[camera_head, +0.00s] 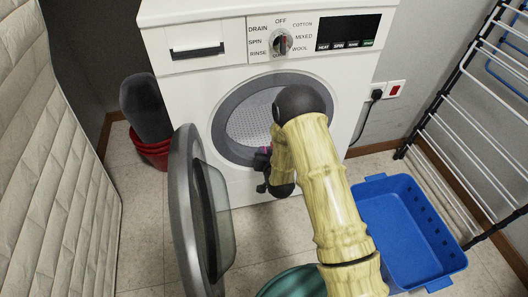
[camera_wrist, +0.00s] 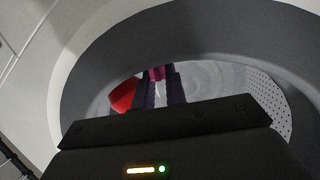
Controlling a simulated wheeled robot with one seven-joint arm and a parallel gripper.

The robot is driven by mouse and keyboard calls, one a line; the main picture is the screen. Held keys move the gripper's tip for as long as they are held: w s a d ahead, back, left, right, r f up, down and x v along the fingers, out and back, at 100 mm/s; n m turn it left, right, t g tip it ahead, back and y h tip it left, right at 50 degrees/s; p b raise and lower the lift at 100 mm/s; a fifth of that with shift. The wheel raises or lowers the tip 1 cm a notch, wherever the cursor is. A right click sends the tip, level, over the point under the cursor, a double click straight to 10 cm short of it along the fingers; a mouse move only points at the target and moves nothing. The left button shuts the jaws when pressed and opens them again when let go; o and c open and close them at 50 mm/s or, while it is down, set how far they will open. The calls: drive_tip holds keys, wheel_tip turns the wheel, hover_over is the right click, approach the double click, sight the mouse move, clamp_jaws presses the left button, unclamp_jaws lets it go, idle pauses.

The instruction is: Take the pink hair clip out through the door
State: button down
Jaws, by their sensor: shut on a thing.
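The washing machine (camera_head: 190,70) stands against the back wall with its round door (camera_head: 183,215) swung open to the left. My gripper (camera_head: 264,158) is at the front of the round opening (camera_head: 222,122), partly hidden by my arm. In the wrist view my gripper (camera_wrist: 158,82) points into the drum (camera_wrist: 225,82), its fingers close together. A small pink hair clip (camera_wrist: 156,73) is between the fingertips. A bit of its pink shows beside the gripper in the head view (camera_head: 268,149). Most of the clip is hidden.
A red thing (camera_wrist: 122,96) shows left of the fingers in the wrist view; I cannot tell what it is. A red bucket (camera_head: 152,152) is at the left, and a teal rim (camera_head: 290,283) shows in front.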

drive_tip(key=shift+s+a+r, duration=0.1)
drive_tip(key=shift+a+r, duration=0.05)
drive_tip(key=shift+a, duration=0.1)
drive_tip(key=shift+r+p, duration=0.3)
drive_tip(key=shift+r, duration=0.05)
drive_tip(key=r+p, duration=0.2)
drive_tip(key=r, duration=0.2)
drive_tip(key=r+p, duration=0.2)
drive_tip(key=r, duration=0.2)
drive_tip(key=shift+d+r+p, duration=0.2)
drive_tip(key=shift+r+p, duration=0.05)
drive_tip(key=shift+p, duration=0.1)
drive_tip(key=shift+s+r, duration=0.1)
drive_tip(key=shift+r, duration=0.2)
